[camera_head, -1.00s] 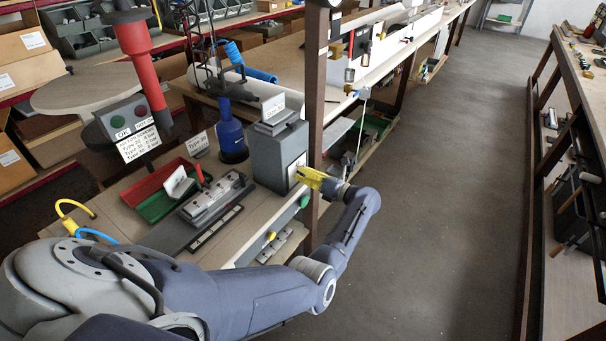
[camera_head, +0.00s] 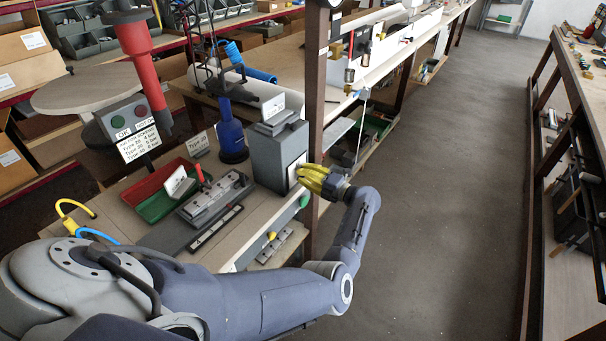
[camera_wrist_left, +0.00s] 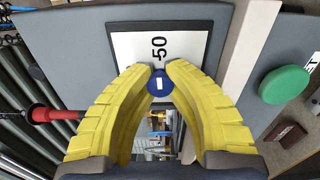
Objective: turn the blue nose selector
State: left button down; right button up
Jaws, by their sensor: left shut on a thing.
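The blue nose selector (camera_wrist_left: 159,83) is a small round blue knob with a short white mark. In the left wrist view it sits between the two yellow fingertips of my left gripper (camera_wrist_left: 158,76), which are shut on it. Behind it is a white plate (camera_wrist_left: 190,45) marked "50" on a grey box. In the head view my left gripper (camera_head: 309,178) meets the front face of the grey box (camera_head: 275,155), and its fingers hide the selector there. My right gripper is not in view.
A green button (camera_wrist_left: 284,84) and a red part (camera_wrist_left: 55,115) flank the gripper in the wrist view. A dark post (camera_head: 315,100) stands just behind the box. A red and green tray (camera_head: 160,200) and a blue bottle-shaped tool (camera_head: 231,138) are on the bench.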

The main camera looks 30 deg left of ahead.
pick_arm(q)
jog(key=shift+w+d+r+m, duration=0.2)
jog(key=shift+w+r+m, duration=0.15)
jog(key=shift+m, duration=0.35)
jog(key=c, duration=1.4)
grip_release()
jog(key=shift+d+f, duration=0.1)
jog(key=shift+f, duration=0.05)
jog(key=shift+c, duration=0.2)
jog(key=o, duration=0.3)
jog(key=shift+s+f, duration=0.15)
jog(key=shift+s, duration=0.05)
jog(key=shift+a+n, duration=0.2)
jog(key=shift+n, duration=0.1)
